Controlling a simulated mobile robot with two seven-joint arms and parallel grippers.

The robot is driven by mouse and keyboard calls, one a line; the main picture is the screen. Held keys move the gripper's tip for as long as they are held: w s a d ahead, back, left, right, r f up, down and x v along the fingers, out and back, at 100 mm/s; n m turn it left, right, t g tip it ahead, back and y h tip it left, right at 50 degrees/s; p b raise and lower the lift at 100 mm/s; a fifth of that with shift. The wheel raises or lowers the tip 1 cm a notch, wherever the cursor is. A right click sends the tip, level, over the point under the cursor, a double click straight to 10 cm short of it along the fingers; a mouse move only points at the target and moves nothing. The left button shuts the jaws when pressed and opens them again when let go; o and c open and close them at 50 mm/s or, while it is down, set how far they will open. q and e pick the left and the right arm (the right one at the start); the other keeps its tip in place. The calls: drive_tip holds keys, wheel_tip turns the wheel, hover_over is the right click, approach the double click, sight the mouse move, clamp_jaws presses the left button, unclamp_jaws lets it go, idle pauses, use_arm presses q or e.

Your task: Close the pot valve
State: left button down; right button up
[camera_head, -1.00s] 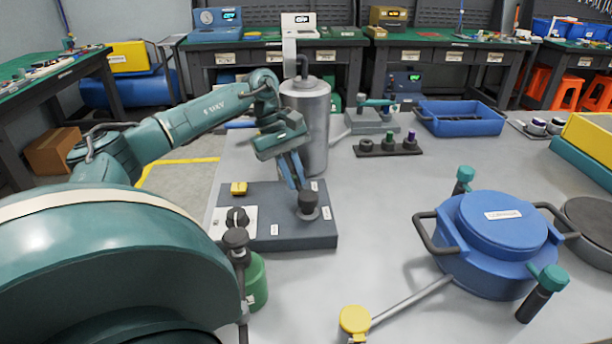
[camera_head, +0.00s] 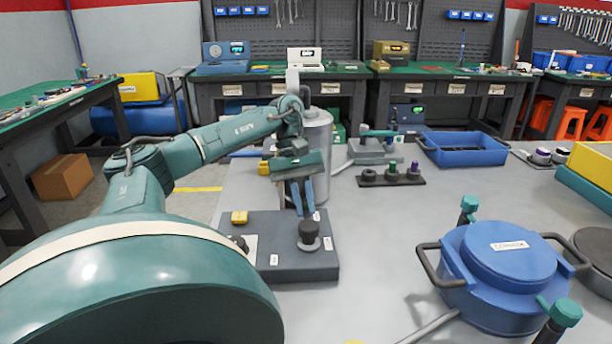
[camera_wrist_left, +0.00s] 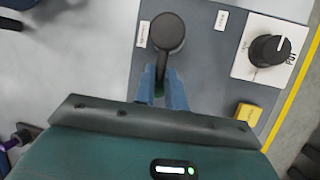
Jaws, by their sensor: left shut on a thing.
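A black valve with a round cap (camera_head: 308,236) stands on the dark grey base block (camera_head: 290,270). In the left wrist view its cap (camera_wrist_left: 168,32) has a short lever (camera_wrist_left: 160,73) running down between my fingers. My left gripper (camera_head: 303,209) reaches in from the left, fingers pointing down just behind the cap. Its blue fingers (camera_wrist_left: 161,80) are shut on the lever. Small labels sit on both sides of the cap, too small to read surely. The blue pot (camera_head: 505,262) stands at right with its lid on. My right gripper is not in view.
A black dial (camera_wrist_left: 268,49) on a white plate and a yellow block (camera_head: 239,217) share the base block. A grey cylinder (camera_head: 318,140) stands close behind my gripper. A blue tray (camera_head: 463,150) lies farther back. The table middle is clear.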

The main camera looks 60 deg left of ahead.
use_arm(q)
drive_tip(key=c, duration=1.5)
unclamp_jaws()
drive_tip(key=shift+w, duration=0.1)
drive_tip(key=shift+c, duration=0.2)
drive_tip(key=shift+o, duration=0.4)
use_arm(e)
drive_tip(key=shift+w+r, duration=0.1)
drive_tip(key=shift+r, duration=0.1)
